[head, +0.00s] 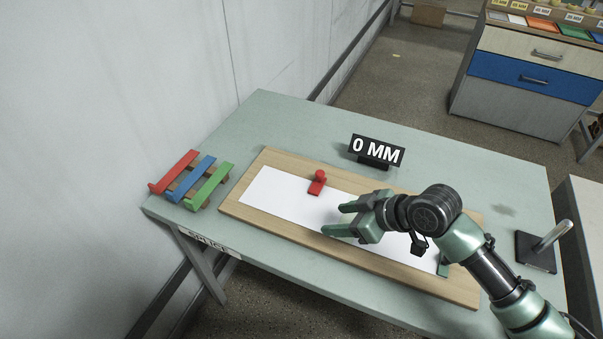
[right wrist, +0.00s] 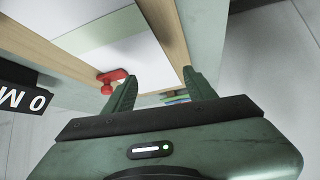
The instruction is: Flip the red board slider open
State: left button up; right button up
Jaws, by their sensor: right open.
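The red board slider (head: 317,182) sits at the far long edge of the wooden board (head: 235,207), over the edge of a white sheet (head: 275,195). It has a round red knob and a short flat arm reaching onto the sheet. It also shows in the right wrist view (right wrist: 108,80), just left of the fingers. My right gripper (head: 332,219) is open and empty above the white sheet, to the right of and nearer than the slider, not touching it. In the right wrist view the gripper (right wrist: 160,85) has its fingers apart. My left gripper is not in view.
A black "0 MM" sign (head: 377,151) stands behind the board. A rack with red, blue and green bars (head: 192,180) is at the table's left. A black base with a metal post (head: 537,250) stands at the right. A drawer cabinet (head: 530,75) is beyond the table (head: 265,110).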

aim_at(318, 186)
jog(key=j+u, duration=0.2)
jog(key=j, duration=0.45)
jog(key=j+u, duration=0.2)
jog(key=j, duration=0.45)
jog(key=i, duration=0.05)
